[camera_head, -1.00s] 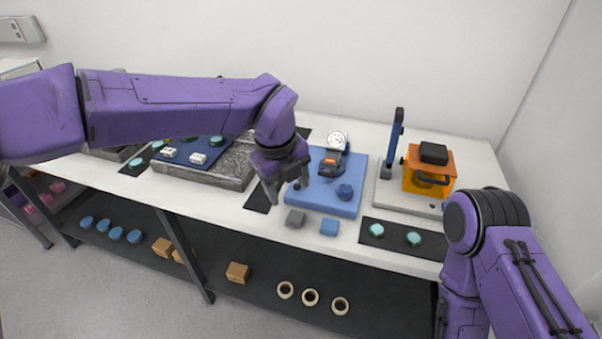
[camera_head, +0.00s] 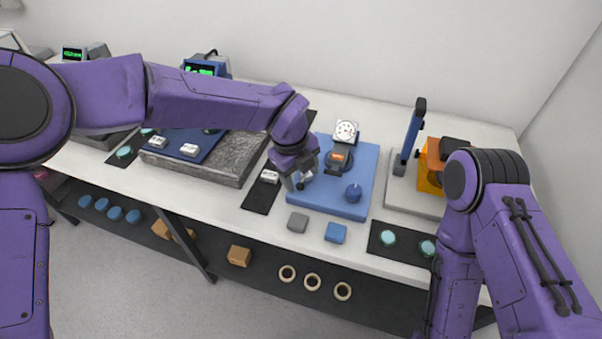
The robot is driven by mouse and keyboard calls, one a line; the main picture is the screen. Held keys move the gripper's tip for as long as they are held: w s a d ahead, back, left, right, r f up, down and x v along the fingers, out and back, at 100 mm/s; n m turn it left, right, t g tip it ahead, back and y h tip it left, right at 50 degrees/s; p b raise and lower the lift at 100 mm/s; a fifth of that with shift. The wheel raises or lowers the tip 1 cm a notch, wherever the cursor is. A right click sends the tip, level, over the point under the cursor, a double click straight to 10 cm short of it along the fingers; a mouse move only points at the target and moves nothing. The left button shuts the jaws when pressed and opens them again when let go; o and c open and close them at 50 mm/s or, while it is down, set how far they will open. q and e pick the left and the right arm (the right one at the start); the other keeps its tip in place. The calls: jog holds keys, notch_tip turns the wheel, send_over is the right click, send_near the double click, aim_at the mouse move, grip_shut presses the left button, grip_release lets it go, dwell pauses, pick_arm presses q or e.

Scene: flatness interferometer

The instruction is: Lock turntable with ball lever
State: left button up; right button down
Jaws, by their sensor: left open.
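A blue base plate (camera_head: 330,203) lies on the white bench. It carries a dark round unit with an orange label (camera_head: 338,160), which may be the turntable, a white dial gauge (camera_head: 345,132) behind it and a blue knob (camera_head: 353,193) at its front right. My left gripper (camera_head: 301,183) is open and points down over the plate's left part. A small dark ball (camera_head: 301,186), perhaps the lever's end, shows by its fingertips; I cannot tell whether they touch it, and the lever's arm is hidden. My right arm is at the right; its gripper is out of view.
A grey block (camera_head: 297,222) and a blue block (camera_head: 335,232) stand in front of the plate. A dark mat with mint discs (camera_head: 388,238) lies to the right. A blue upright post (camera_head: 412,132) and an orange box (camera_head: 430,165) stand behind my right arm. A granite slab (camera_head: 225,165) is at left.

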aim_at(304, 179)
pick_arm(q)
jog(key=shift+w+d+f, duration=0.1)
jog(key=shift+w+f, duration=0.05)
jog(key=shift+f, duration=0.45)
jog(key=shift+w+d+f, duration=0.1)
jog(key=shift+f, duration=0.45)
jog(key=shift+s+a, duration=0.1)
jog(key=c, duration=1)
jog(key=shift+c, duration=0.3)
